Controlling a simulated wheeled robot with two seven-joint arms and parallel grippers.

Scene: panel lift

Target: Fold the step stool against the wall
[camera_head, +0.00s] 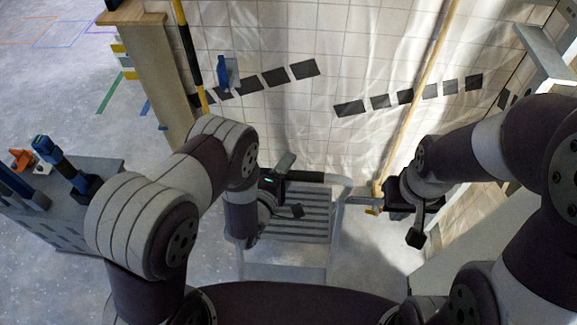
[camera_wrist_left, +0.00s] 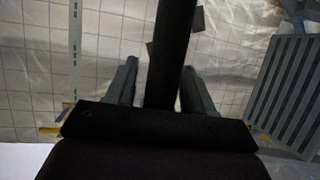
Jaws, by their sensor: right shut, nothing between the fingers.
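The grey step stool (camera_head: 290,228) stands in the middle of the head view, close to the wall, with its slatted tread showing. Its slatted part also shows at the right edge of the left wrist view (camera_wrist_left: 283,95). My right gripper (camera_head: 358,198) is shut and empty, beside the stool's right upper side. Contact with the stool cannot be told. My left arm hides part of the stool's left side.
The tiled wall (camera_head: 330,50) is covered by clear sheeting with dark patches. A wooden pole (camera_head: 420,95) leans near my right gripper; a yellow-black pole (camera_head: 188,50) stands left. A grey cabinet (camera_head: 65,215) with tools stands at left. Floor is open at far left.

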